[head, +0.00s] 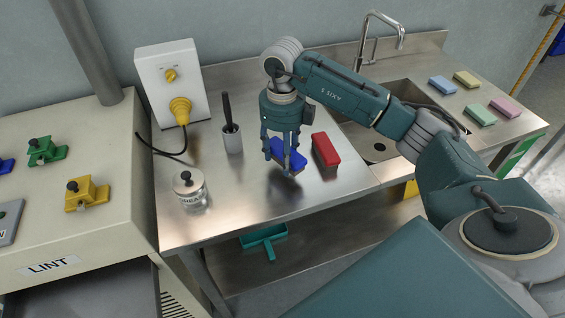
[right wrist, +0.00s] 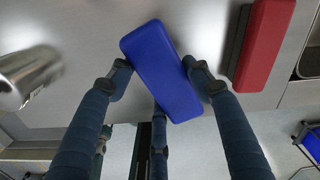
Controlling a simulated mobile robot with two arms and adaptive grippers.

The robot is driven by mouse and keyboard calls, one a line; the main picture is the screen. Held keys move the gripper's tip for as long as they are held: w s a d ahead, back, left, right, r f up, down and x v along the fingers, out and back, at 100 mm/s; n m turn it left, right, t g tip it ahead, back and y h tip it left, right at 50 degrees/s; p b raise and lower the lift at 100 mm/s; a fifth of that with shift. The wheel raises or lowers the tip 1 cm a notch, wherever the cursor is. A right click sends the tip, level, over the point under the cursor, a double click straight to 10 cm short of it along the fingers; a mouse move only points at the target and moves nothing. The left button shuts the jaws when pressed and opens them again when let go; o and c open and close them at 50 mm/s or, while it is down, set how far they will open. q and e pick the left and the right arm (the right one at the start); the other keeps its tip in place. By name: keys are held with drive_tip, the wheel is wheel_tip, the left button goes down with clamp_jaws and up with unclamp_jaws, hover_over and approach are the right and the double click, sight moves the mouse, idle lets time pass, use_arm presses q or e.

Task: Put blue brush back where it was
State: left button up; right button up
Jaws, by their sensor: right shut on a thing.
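The blue brush (head: 289,154) is in my right gripper (head: 284,164), over the steel counter beside the red brush. In the right wrist view the blue brush (right wrist: 162,70) lies between the fingertips of my right gripper (right wrist: 160,82), with a finger on each side. Its bristles point down in the head view; I cannot tell whether they touch the counter. My left gripper is not in view.
A red brush (head: 325,150) lies just right of the blue one; it also shows in the right wrist view (right wrist: 263,45). The steel counter (head: 230,210) also holds a lidded jar (head: 190,190), a dark-handled tool in a cup (head: 232,140) and a sink (head: 385,148). Several coloured sponges (head: 480,114) lie right.

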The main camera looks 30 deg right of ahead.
wheel_tip(320, 180, down, 3)
drive_tip(key=shift+r, duration=0.15)
drive_tip(key=shift+f, duration=0.4)
drive_tip(key=o, duration=1.2)
drive_tip(key=shift+f, duration=0.1)
